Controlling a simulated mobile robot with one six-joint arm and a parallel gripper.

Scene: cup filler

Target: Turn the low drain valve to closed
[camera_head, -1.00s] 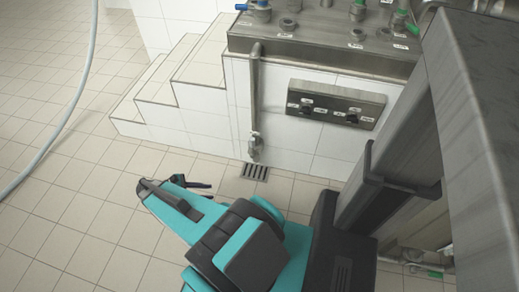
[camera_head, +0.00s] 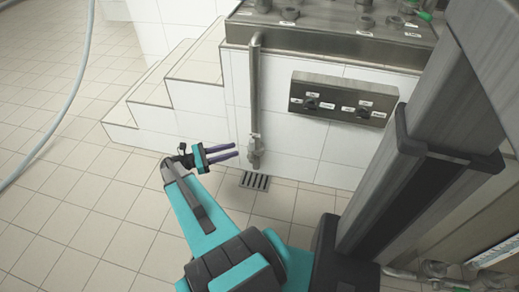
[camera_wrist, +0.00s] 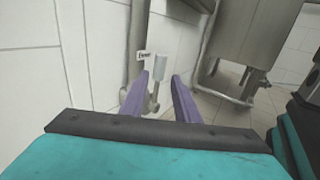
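The low drain valve (camera_head: 256,158) sits at the bottom of a vertical pipe (camera_head: 255,90) on the white tiled wall, just above a floor drain grate (camera_head: 255,181). My gripper (camera_head: 236,150) is low beside it on the left, with its two purple fingers apart and pointing at the valve. In the wrist view the valve (camera_wrist: 154,101) shows between and just beyond the open fingers (camera_wrist: 158,92), with a pale lever-like part and a small label (camera_wrist: 144,55) above it. I cannot tell whether the fingers touch it. The lever's exact position is too small to read.
Tiled steps (camera_head: 165,95) stand left of the pipe. A metal control panel (camera_head: 343,98) with two knobs is on the wall to the right. A hose (camera_head: 75,105) hangs at far left. The floor at left is clear.

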